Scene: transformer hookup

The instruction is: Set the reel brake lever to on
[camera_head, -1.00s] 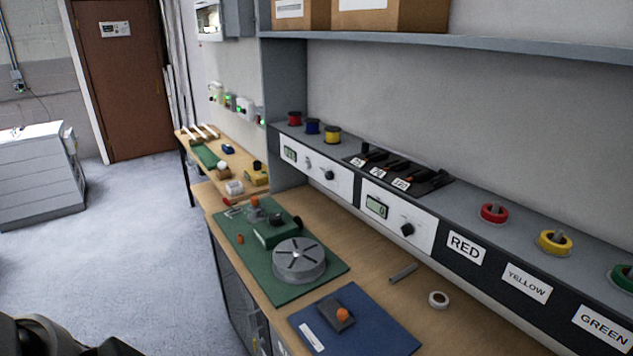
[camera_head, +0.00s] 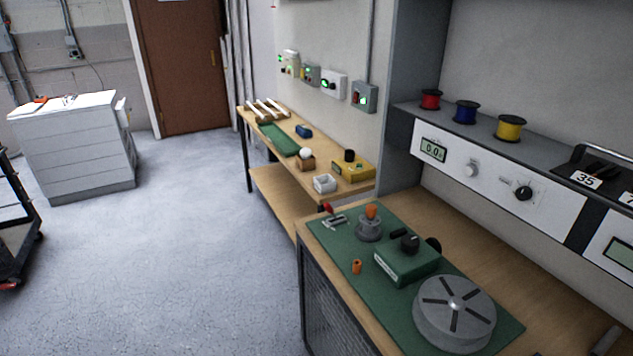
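A grey slotted disc (camera_head: 455,312), perhaps the reel, lies on a green mat (camera_head: 325,240) on the near workbench. Behind it on the mat is a green box (camera_head: 406,263) with a black knob (camera_head: 410,242) on top. Farther back is a grey round base (camera_head: 369,231) with an orange knob (camera_head: 371,212). A small red-tipped metal piece (camera_head: 334,219) lies at the mat's far corner, and a small orange piece (camera_head: 357,267) is near its left edge. I cannot tell which part is the reel brake lever or how it is set. Neither gripper is in view.
A lower-set wooden table (camera_head: 335,190) beyond the bench holds small parts. A white drawer cabinet (camera_head: 75,150) stands at the left, with a dark cart (camera_head: 20,235) at the left edge. The floor (camera_head: 200,260) between is open. Wire spools (camera_head: 466,112) sit on the bench's instrument ledge.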

